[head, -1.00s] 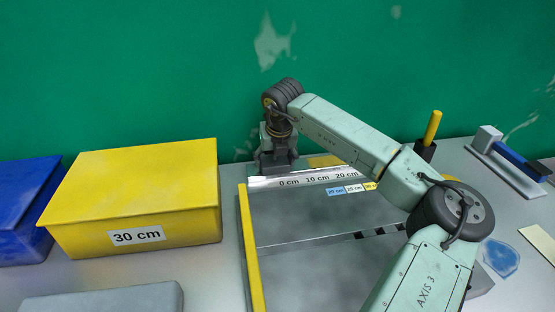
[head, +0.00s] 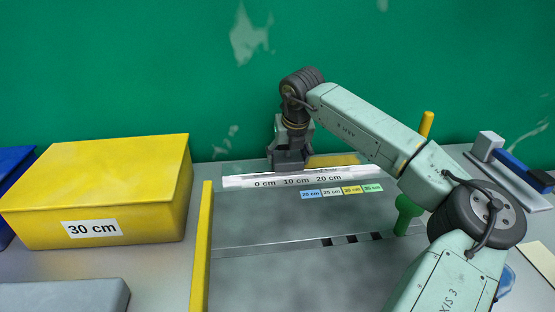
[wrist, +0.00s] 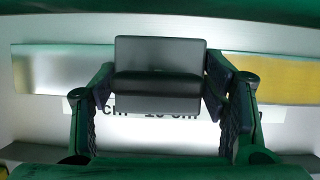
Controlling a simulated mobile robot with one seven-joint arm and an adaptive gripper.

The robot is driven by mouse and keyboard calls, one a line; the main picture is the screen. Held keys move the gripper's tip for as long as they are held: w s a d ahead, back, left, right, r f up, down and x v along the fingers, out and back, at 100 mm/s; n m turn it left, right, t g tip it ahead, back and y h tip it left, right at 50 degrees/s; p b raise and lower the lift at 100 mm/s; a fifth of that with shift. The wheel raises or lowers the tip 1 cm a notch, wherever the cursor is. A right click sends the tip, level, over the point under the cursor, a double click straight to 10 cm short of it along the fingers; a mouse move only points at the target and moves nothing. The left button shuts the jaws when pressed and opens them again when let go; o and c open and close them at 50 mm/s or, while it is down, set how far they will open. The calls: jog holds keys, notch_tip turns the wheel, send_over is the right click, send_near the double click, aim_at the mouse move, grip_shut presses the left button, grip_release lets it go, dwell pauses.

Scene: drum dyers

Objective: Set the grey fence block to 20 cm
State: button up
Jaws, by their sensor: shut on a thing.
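The grey fence block (wrist: 160,55) is between the fingers of my gripper (wrist: 165,95) in the wrist view. The gripper is shut on it. In the head view my gripper (head: 289,160) is low over the back rail, behind the white scale strip (head: 300,180) marked 0, 10 and 20 cm. It stands near the 10 cm mark, left of the 20 cm mark. In the wrist view the block partly covers the printing on the scale (wrist: 188,116). The block's exact reading is hidden.
A yellow plate (head: 333,160) lies on the rail right of my gripper. Coloured length labels (head: 342,191) sit in front of the scale, and a green knob (head: 404,215) stands to their right. A yellow bar (head: 201,250) and a yellow 30 cm box (head: 95,195) are at left.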

aim_at(319, 160)
jog(key=shift+h, duration=0.3)
jog(key=d, duration=0.2)
jog(key=w+d, duration=0.1)
jog(key=d, duration=0.5)
jog(key=shift+w+d+b, duration=0.1)
jog(key=shift+w+b, duration=0.1)
jog(key=shift+b, duration=0.2)
jog(key=o, duration=1.3)
jog(key=shift+d, duration=0.1)
jog(key=shift+o, duration=0.7)
jog(key=shift+w+d+m, duration=0.15)
jog(key=shift+m, duration=0.15)
jog(key=shift+o, duration=1.2)
jog(key=shift+d+r, duration=0.1)
jog(key=shift+r, duration=0.1)
jog(key=v, duration=1.1)
jog(key=shift+s+a+r, duration=0.25)
jog(key=shift+s+a, duration=0.05)
jog(key=shift+s, duration=0.05)
